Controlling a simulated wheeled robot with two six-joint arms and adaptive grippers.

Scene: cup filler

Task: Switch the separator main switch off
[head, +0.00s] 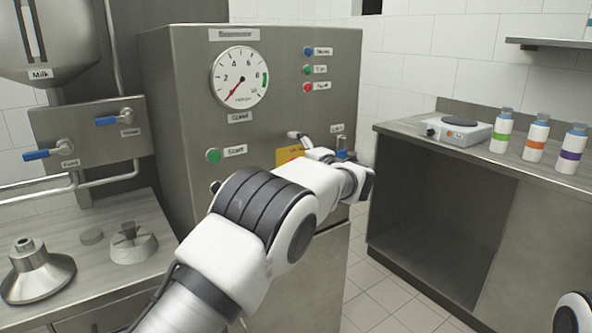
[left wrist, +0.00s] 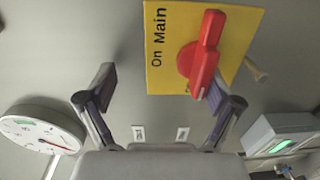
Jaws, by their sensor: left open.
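The main switch is a red rotary handle (left wrist: 205,55) on a yellow plate (left wrist: 165,75) marked "On" and "Main" in the left wrist view. The handle lies roughly along the line of the text, slightly tilted. In the head view only part of the yellow plate (head: 285,154) shows on the front of the grey separator cabinet (head: 180,90); my left arm hides the handle. My left gripper (head: 325,155) is in front of the plate. In the left wrist view the gripper (left wrist: 160,88) is open and empty, with the handle beyond the right finger; contact cannot be told. My right gripper is out of view.
The cabinet has a speed gauge (head: 239,77), a green start button (head: 213,155) and small lamps. A counter with valves (head: 50,154) and metal parts stands left. Right, another counter holds a hot plate (head: 452,130) and several bottles. Tiled floor lies between cabinet and right counter.

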